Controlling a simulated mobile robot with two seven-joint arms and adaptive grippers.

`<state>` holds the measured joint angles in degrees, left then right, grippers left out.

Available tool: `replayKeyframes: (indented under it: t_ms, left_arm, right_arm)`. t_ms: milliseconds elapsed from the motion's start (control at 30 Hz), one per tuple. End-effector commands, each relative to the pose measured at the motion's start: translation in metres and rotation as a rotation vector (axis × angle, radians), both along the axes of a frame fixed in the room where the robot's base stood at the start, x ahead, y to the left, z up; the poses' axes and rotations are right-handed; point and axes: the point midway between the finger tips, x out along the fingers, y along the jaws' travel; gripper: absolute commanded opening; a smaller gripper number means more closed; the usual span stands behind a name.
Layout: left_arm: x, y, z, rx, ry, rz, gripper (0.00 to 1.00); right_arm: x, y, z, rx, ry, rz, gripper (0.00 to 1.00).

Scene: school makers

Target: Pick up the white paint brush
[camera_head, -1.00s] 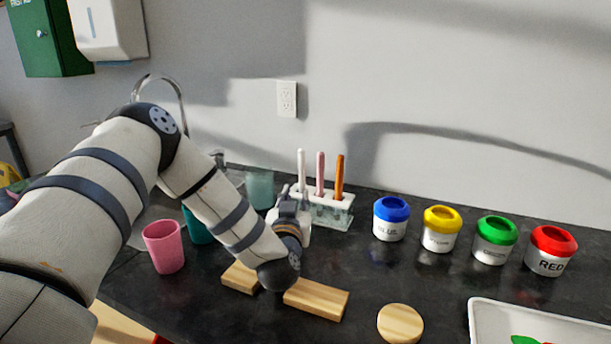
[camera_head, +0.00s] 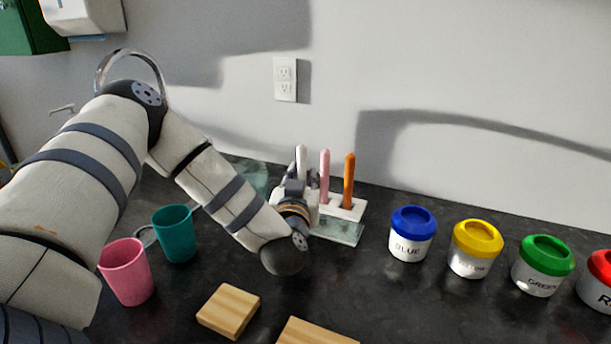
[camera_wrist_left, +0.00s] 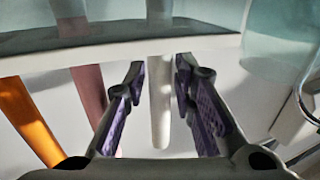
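The white paint brush (camera_head: 302,160) stands in the brush holder (camera_head: 345,212), left of a pink brush (camera_head: 324,175) and an orange brush (camera_head: 349,178). My left gripper (camera_head: 296,182) is at the holder's left end, in front of the white brush and hiding its lower part. In the left wrist view, the white brush (camera_wrist_left: 160,115) shows between the two fingers of the gripper (camera_wrist_left: 160,82). The fingers are open, with a gap visible on each side of the brush. My right gripper is not in view.
Blue (camera_head: 411,235), yellow (camera_head: 476,250) and green (camera_head: 542,267) paint pots, with a red one at the edge, stand to the right. Pink (camera_head: 127,272) and teal (camera_head: 175,235) cups stand left, under my arm. Wooden blocks (camera_head: 228,311) lie in front.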

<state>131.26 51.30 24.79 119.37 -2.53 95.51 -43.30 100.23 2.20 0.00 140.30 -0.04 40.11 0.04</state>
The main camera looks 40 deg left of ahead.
Motion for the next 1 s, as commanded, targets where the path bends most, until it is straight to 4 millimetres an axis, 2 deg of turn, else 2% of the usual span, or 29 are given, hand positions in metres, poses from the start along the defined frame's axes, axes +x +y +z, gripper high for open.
replayKeyframes:
  t_ms: [167, 300, 633, 733, 900, 1000]
  left_arm:
    - [0.0, 0.0, 0.001, 0.0, -0.002, 0.0, 0.24]
    - [0.0, 0.0, 0.001, 0.0, -0.002, 0.0, 0.0]
    - [0.0, 0.0, 0.003, 0.0, -0.001, 0.0, 0.0]
    - [0.0, 0.0, 0.025, 0.001, -0.012, -0.001, 0.0]
    - [-0.001, 0.0, 0.076, 0.001, -0.022, -0.001, 0.0]
    - [-0.001, 0.0, 0.095, 0.001, -0.017, -0.001, 0.0]
  right_arm:
    - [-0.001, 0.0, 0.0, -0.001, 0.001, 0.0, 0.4]
    - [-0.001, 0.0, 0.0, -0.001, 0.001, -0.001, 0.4]
    - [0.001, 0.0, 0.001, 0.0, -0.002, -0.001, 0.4]
    - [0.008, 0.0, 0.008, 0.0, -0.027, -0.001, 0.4]
    - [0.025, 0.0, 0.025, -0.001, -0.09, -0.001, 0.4]
    - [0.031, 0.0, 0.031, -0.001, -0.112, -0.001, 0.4]
